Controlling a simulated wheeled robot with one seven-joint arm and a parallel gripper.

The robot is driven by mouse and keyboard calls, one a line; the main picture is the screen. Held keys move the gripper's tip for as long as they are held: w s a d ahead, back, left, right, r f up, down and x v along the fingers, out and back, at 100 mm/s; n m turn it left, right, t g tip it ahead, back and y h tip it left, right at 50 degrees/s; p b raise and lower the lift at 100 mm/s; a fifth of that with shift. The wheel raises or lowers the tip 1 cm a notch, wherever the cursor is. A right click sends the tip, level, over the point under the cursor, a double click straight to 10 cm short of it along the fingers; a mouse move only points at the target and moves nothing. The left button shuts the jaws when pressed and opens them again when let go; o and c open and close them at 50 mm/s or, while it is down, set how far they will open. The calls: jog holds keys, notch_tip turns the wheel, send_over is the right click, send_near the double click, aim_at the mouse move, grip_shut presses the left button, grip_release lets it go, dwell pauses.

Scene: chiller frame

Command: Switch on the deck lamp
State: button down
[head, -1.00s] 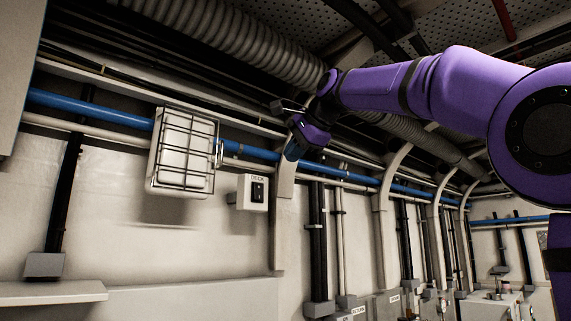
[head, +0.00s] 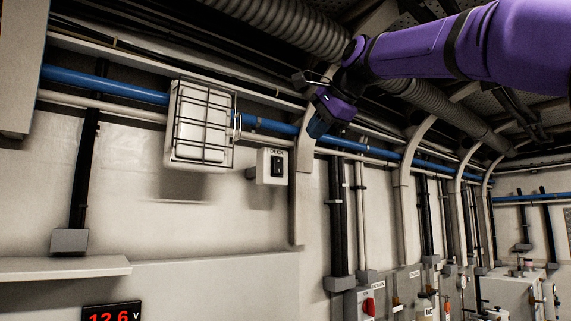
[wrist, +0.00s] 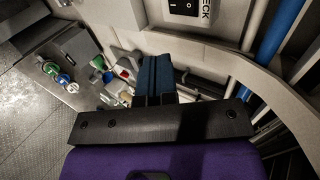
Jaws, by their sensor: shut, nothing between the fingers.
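The caged lamp (head: 201,127) is mounted on the wall in the head view, its pale face showing no glow. A small light-grey switch box (head: 263,166) labelled DECK is to its lower right, with a black rocker (head: 277,166). In the wrist view the rocker (wrist: 187,8) shows at the top edge, partly cut off, with I and O marks. My gripper (head: 315,130) is up and right of the box in the head view, apart from it. Its dark blue fingers (wrist: 155,75) are together and empty in the wrist view; which way the rocker is tipped I cannot tell.
A blue pipe (head: 350,146) and pale conduits run along the wall behind my gripper. A curved frame rib (head: 304,170) stands right of the box. A ledge (head: 65,268) and a red-digit display (head: 111,314) are lower left. The wall below the box is clear.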

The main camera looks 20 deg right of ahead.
aim_at(279, 171)
jog(key=x, duration=0.8)
jog(key=r+x, duration=0.1)
jog(key=x, duration=0.3)
jog(key=shift+w+a+f, duration=0.15)
jog(key=shift+w+a, duration=0.05)
jog(key=shift+w, duration=0.35)
jog(key=shift+w+a, duration=0.2)
jog(key=shift+w, duration=0.4)
jog(key=shift+w+a+f, duration=0.1)
jog(key=shift+w+f, duration=0.05)
jog(key=shift+w, duration=0.1)
